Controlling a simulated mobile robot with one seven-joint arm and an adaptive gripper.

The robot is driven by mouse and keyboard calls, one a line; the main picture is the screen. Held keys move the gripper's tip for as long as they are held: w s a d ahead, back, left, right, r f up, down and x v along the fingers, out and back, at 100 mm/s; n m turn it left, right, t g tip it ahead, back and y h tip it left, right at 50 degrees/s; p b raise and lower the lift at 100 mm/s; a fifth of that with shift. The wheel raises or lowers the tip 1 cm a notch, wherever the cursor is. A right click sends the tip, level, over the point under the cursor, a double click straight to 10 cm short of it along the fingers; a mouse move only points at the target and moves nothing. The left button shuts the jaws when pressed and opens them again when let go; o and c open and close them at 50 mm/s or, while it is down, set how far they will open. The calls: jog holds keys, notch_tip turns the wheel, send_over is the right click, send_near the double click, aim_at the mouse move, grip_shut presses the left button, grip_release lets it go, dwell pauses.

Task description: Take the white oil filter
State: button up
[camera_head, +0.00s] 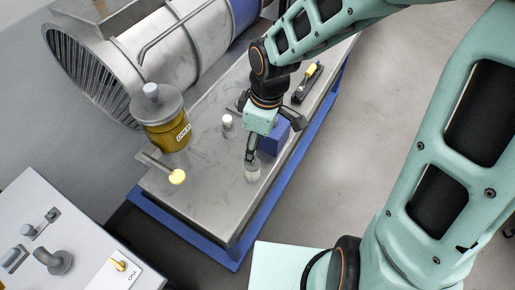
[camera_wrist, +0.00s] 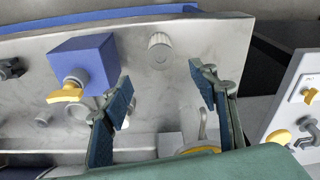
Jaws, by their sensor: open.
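The white oil filter (camera_head: 253,174) is a small ribbed pale cylinder standing on the grey metal table top, near its blue-railed edge. In the wrist view the filter (camera_wrist: 160,51) is upper centre, beyond my fingertips and roughly between their lines. My gripper (camera_head: 272,138) is open and empty above the table. In the head view one finger comes down just above the filter and partly overlaps its top. In the wrist view both fingers of my gripper (camera_wrist: 163,85) are spread wide, with bare table between them. I see no contact with the filter.
A blue box (camera_wrist: 84,62) with a yellow handle stands beside the filter. A yellow canister (camera_head: 168,134), a small white-topped part (camera_head: 227,122) and a yellow-knobbed lever (camera_head: 177,177) are on the table. A large jet engine (camera_head: 130,60) lies behind. A control panel (camera_head: 60,235) stands lower left.

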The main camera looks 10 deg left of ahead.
aim_at(253, 170)
jog(key=f, duration=0.3)
jog(key=f+b, duration=0.1)
jog(key=f, duration=0.3)
jog(key=a+f+b, duration=0.1)
jog(key=f, duration=0.2)
jog(key=shift+f, duration=0.15)
jog(key=shift+c, duration=0.3)
jog(key=c, duration=1.1)
